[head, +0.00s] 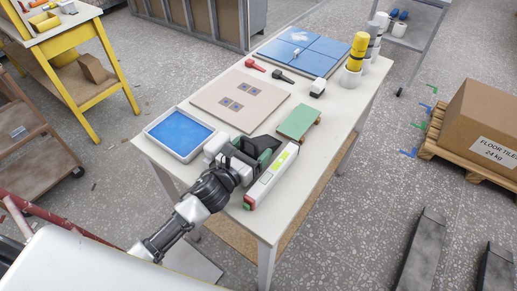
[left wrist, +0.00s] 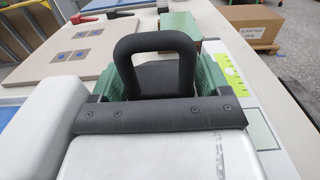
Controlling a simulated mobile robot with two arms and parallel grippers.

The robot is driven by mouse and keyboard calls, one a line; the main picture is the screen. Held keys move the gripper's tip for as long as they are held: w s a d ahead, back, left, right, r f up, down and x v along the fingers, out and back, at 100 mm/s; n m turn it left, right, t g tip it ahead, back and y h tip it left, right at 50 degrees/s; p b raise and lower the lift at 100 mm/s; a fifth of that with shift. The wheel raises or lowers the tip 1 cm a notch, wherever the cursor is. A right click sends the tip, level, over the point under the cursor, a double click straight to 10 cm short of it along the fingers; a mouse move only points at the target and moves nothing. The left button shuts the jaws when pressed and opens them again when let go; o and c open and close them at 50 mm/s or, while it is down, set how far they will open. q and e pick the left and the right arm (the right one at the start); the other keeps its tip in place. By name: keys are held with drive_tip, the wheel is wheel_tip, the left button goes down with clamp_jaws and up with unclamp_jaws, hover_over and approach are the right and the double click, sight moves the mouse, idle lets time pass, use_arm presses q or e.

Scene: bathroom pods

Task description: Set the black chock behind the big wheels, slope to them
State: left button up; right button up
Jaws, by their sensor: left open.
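The black chock (head: 264,142) is on the white worktable, partly hidden by my left gripper. In the left wrist view its black loop handle (left wrist: 157,45) stands up in front of the palm. My left gripper (head: 250,152) is open, with a green-padded finger on either side of the handle (left wrist: 157,82). I cannot tell whether either pad touches it. The slope is mostly hidden in the wrist view. No big wheels can be made out in either view. My right gripper is not in view.
A blue tray (head: 180,133), a beige panel (head: 240,101), a green block (head: 299,121) and a white-green level (head: 270,178) crowd the worktable (head: 260,226) around the gripper. Two long dark bars (head: 421,250) lie at lower right. A carton (head: 482,125) sits on a pallet. Open floor lies between.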

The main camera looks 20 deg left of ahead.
use_arm(q)
drive_tip(key=shift+s, duration=0.1)
drive_tip(key=c, duration=0.8)
drive_tip(key=shift+r, duration=0.1)
drive_tip(key=shift+c, duration=0.7)
drive_tip(key=shift+r, duration=0.1)
